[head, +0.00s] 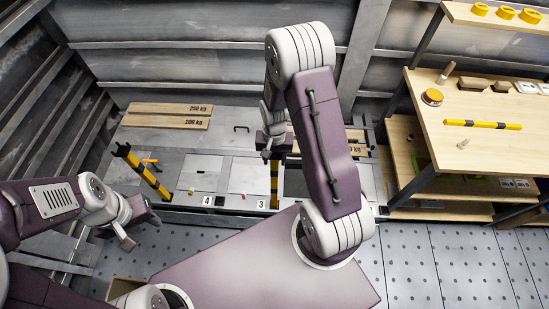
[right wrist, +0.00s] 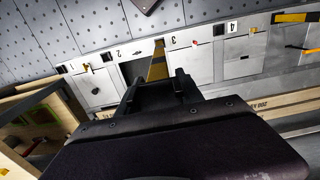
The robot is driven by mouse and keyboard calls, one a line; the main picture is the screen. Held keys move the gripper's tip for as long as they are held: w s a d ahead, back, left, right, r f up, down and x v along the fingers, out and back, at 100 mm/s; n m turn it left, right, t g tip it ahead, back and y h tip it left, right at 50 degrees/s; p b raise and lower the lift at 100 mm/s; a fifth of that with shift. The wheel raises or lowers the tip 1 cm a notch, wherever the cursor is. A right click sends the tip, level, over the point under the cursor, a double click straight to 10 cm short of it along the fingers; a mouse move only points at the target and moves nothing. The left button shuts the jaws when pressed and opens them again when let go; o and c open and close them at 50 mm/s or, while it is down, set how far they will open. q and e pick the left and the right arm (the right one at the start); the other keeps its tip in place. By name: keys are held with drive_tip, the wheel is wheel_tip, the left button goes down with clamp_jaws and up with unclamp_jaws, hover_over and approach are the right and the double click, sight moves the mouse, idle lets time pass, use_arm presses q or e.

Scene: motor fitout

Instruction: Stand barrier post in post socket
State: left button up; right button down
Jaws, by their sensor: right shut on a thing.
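A yellow-and-black barrier post (head: 274,185) hangs upright from my right gripper (head: 272,148), which is shut on its upper part. It also shows in the right wrist view (right wrist: 158,66), between the two fingers (right wrist: 160,85). The post's lower end is at the panel's front edge, just beside label 3 (head: 261,204). It covers that spot, so I cannot tell whether it is inside a socket. A dark square socket (head: 219,201) shows beside label 4. A second striped post (head: 146,173) stands farther left. My left gripper (head: 138,231) appears open and empty, low at left.
A third striped post (head: 482,124) lies on the wooden shelf (head: 455,150) at right. Weight-marked planks (head: 168,115) lie at the back left. A dark opening (head: 295,183) is right of the held post. Small coloured handles sit on the panel.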

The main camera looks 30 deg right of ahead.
drive_tip(key=shift+f, duration=0.1)
drive_tip(key=shift+f+b, duration=0.95)
drive_tip(key=shift+f, duration=0.4)
drive_tip(key=shift+f, duration=0.6)
idle(1.4)
drive_tip(key=c, duration=0.7)
unclamp_jaws()
